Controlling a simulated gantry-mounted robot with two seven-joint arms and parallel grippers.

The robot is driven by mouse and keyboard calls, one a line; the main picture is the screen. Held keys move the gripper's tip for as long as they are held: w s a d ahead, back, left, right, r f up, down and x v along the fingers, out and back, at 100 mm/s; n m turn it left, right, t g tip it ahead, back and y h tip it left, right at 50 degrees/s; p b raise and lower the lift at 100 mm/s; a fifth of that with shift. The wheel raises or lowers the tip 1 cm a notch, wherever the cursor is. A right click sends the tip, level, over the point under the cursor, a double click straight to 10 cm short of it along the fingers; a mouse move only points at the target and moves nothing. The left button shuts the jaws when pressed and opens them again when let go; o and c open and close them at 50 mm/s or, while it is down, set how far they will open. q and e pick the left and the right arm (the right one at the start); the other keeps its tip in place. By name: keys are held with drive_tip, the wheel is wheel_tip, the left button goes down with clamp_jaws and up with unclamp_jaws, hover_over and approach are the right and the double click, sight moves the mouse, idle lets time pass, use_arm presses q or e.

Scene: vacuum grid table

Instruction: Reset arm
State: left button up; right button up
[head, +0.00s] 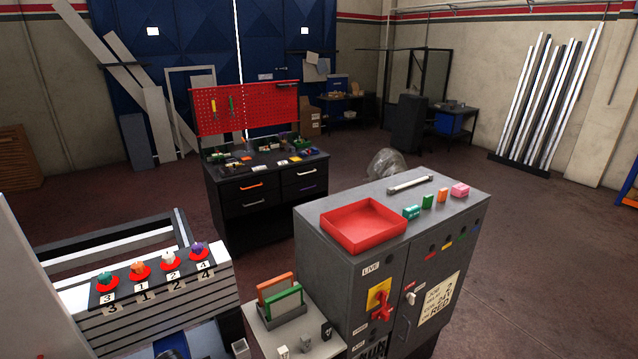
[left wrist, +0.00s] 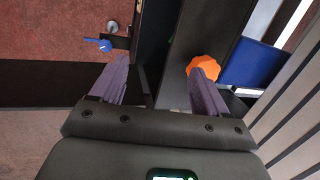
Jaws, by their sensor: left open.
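My left gripper (left wrist: 161,70) shows in the left wrist view with its two purple-grey fingers spread wide apart and nothing between them. An orange scalloped knob (left wrist: 203,65) shows just beyond the tip of the right-hand finger; I cannot tell whether they touch. Neither gripper can be made out in the head view, and my right gripper is in no view.
The head view shows a numbered panel (head: 150,283) with several coloured knobs at lower left. A grey cabinet (head: 445,205) bears a red tray (head: 364,240) and small blocks. A dark workbench (head: 268,205) stands behind. A blue-handled part (left wrist: 98,45) shows in the wrist view.

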use_arm(q)
drive_tip(key=s+d+r+n+t+p, duration=0.1)
drive_tip(key=s+d+r+n+p, duration=0.1)
drive_tip(key=s+d, duration=0.5)
drive_tip(key=s+d+r+n+p, duration=0.2)
drive_tip(key=s+d, duration=0.1)
drive_tip(key=s, duration=0.7)
drive_tip(key=s+d+r+n+t+h+p, duration=0.1)
drive_tip(key=s+d+r+n, duration=0.3)
drive_tip(key=s+r, duration=0.6)
drive_tip(key=s+h+p, duration=0.1)
drive_tip(key=s, duration=0.2)
drive_tip(key=shift+s+d+n+h, duration=0.2)
drive_tip(key=shift+n+h, duration=0.1)
drive_tip(key=shift+r, duration=0.1)
